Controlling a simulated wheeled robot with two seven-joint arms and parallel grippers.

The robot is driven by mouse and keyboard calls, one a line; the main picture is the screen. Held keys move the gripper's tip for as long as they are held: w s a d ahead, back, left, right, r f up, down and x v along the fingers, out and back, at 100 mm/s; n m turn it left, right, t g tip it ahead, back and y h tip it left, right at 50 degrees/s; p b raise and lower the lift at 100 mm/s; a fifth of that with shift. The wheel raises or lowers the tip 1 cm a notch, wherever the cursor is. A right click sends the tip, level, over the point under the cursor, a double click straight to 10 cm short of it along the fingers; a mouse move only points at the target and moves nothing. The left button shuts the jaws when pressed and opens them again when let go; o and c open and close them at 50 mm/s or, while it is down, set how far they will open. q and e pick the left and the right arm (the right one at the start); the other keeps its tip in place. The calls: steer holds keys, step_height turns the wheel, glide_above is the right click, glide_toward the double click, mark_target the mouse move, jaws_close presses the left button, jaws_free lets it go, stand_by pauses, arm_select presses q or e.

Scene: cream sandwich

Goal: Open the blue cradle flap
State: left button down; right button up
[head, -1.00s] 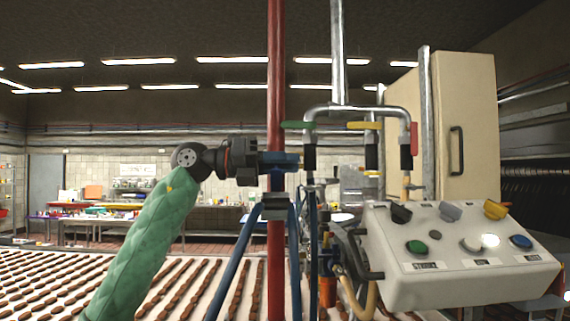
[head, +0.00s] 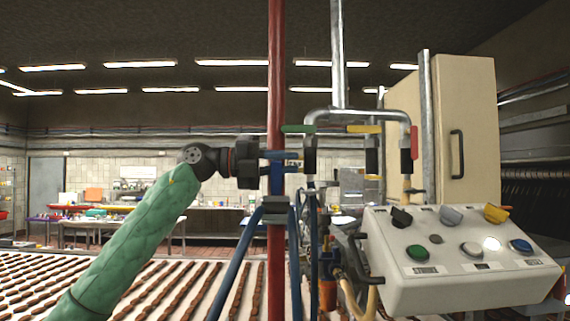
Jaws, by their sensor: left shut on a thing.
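The blue cradle (head: 276,182) is fixed on the red vertical pole, above a blue tripod-like frame. Its blue flap (head: 284,154) shows as a short bar at the pole, with another blue bar just below it and a gap between them. My left gripper (head: 264,161) reaches in from the left on my green-sleeved arm and is shut at the blue flap. Its fingertips are small and partly merge with the blue parts, so the exact grip is hard to see. My right gripper is not in view.
A red pole (head: 276,95) stands right at the cradle. Pipes with green, yellow and red valve handles (head: 365,129) hang to the right. A control panel (head: 460,260) fills the lower right. A conveyor with rows of brown pieces (head: 150,285) runs below.

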arm_select(q)
steer(key=shift+w+n, duration=0.25)
steer(key=shift+n, duration=0.25)
steer(key=shift+w+n, duration=0.2)
steer(key=shift+n, duration=0.1)
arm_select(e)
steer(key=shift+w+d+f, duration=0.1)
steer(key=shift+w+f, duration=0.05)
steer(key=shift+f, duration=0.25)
arm_select(q)
steer(key=shift+f, duration=0.1)
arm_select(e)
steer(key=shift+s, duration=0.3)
arm_select(q)
steer(key=c, duration=1.3)
jaws_free()
steer(key=shift+c, duration=0.2)
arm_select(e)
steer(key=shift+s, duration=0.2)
arm_select(q)
steer(key=shift+a, duration=0.1)
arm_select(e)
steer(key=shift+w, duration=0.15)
